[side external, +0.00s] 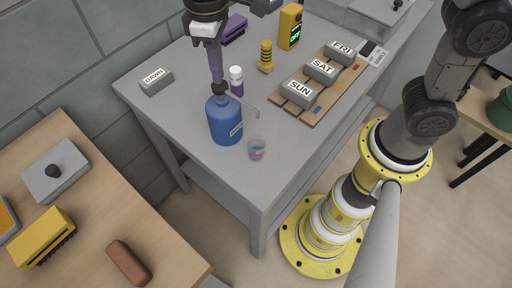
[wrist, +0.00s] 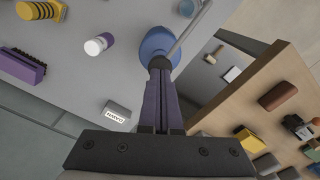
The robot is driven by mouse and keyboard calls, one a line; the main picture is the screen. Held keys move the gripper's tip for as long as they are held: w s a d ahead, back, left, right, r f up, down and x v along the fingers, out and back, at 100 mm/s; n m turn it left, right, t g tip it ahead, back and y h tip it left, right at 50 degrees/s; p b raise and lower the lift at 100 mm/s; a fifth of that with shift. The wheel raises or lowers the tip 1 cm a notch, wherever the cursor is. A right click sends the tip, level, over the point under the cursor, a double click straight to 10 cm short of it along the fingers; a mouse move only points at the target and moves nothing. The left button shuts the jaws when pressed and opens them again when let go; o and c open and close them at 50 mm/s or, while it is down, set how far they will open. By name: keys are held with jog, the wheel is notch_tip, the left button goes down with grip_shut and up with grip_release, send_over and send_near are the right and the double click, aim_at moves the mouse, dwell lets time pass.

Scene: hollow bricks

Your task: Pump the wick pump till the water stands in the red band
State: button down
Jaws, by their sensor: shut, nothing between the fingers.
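The blue pump bottle (side external: 225,122) stands on the grey table with a black collar and a thin grey spout (side external: 248,104) reaching to the right. It also shows in the wrist view (wrist: 157,43). A small clear cup (side external: 256,149) with a reddish mark stands by the bottle, below the spout's end; its water level is too small to read. My gripper (side external: 219,82) points down with its fingers shut and empty, directly above the bottle. In the wrist view the closed fingertips (wrist: 159,66) overlap the black pump top; I cannot tell whether they touch it.
A white-capped purple bottle (side external: 236,80) stands close behind the pump. A labelled grey block (side external: 156,81) lies left. A wooden board with SUN, SAT and FRI blocks (side external: 298,93) lies right. A yellow ringed object (side external: 266,57) and a yellow meter (side external: 290,27) stand behind.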

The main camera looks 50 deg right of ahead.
jog(key=shift+r, duration=2.2)
jog(key=shift+f, duration=2)
jog(key=shift+f, duration=0.15)
dwell(0.3)
jog(key=shift+f, duration=1.45)
jog(key=shift+r, duration=3.6)
